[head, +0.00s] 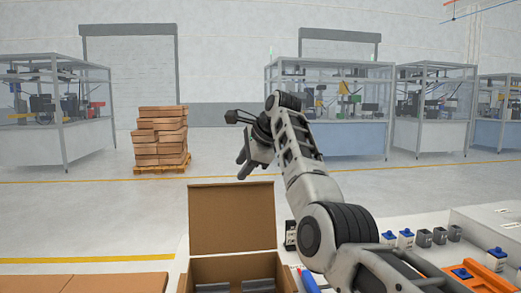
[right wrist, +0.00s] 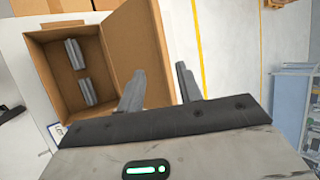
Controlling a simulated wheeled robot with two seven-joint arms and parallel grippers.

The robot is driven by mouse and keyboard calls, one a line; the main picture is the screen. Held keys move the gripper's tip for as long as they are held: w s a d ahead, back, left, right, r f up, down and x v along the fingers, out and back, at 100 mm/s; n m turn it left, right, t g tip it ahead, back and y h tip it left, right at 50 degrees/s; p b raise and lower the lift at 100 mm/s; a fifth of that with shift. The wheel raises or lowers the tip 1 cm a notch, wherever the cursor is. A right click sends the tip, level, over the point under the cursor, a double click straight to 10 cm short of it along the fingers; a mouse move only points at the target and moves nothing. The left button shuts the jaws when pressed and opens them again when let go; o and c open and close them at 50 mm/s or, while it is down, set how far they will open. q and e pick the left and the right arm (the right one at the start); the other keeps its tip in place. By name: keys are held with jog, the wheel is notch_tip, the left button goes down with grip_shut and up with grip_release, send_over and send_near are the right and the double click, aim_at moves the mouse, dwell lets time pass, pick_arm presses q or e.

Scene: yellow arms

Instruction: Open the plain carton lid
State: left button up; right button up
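The plain brown carton (head: 197,270) stands on the white table at the bottom of the head view. Its lid (head: 232,218) stands upright at the far side, leaving the carton open. In the right wrist view the carton (right wrist: 47,75) shows its inside, with grey parts (right wrist: 76,55) in it, and the lid (right wrist: 130,35) spreads to its right. My right gripper (head: 243,163) is above the lid's top edge. Its fingers (right wrist: 160,70) are apart with nothing seen between them; the left finger overlaps the lid, and contact cannot be told. My left gripper is out of view.
Closed brown cartons (head: 118,283) lie at the lower left. Blue and grey small parts (head: 405,237) and an orange tray (head: 470,275) are on the table at right. A pallet of stacked boxes (head: 160,135) stands far back on open floor.

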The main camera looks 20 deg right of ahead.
jog(key=b+v, duration=0.1)
jog(key=v, duration=0.9)
jog(key=shift+r+b, duration=0.25)
jog(key=shift+b, duration=0.15)
jog(key=shift+s, duration=0.1)
